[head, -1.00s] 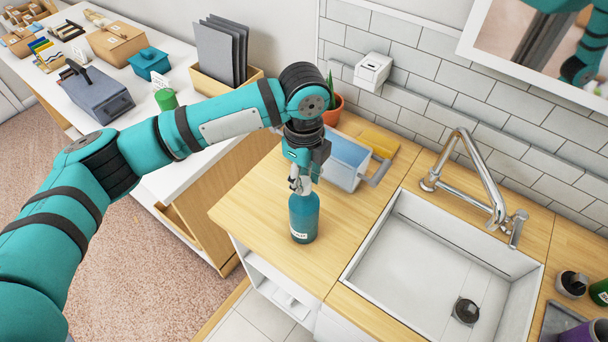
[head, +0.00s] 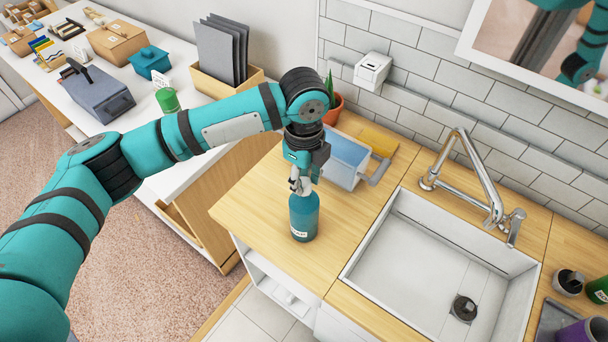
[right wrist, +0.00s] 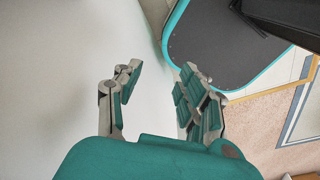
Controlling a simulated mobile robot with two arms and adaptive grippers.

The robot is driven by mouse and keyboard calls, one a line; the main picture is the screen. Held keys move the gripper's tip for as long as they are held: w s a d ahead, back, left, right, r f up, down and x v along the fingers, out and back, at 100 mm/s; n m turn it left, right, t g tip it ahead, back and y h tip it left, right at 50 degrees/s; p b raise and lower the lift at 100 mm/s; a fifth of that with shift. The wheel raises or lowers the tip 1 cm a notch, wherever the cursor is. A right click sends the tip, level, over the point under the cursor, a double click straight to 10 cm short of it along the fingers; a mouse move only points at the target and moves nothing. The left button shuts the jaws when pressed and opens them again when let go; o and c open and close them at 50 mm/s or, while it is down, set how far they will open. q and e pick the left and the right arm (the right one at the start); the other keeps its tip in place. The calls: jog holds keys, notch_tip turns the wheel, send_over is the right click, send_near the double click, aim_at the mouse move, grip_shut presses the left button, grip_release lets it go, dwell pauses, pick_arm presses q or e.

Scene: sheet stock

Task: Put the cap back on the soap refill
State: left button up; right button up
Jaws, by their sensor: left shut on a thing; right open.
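The soap refill is a teal bottle (head: 304,217) with a small white label, upright on the wooden counter left of the sink. My left gripper (head: 301,186) points straight down at the bottle's top and is shut there. The fingers hide the bottle's neck, and I cannot make out the cap between them. In the right wrist view my right gripper (right wrist: 157,92) is open with nothing between its fingers. It does not show in the head view.
The white sink (head: 425,262) and tap (head: 470,175) are to the right. The counter (head: 250,205) left of the bottle is clear.

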pick_arm(q)
jog(key=shift+f, duration=0.15)
jog(key=o, duration=1.1)
dwell(0.3)
jog(key=shift+r+p, duration=0.4)
jog(key=shift+r, duration=3.15)
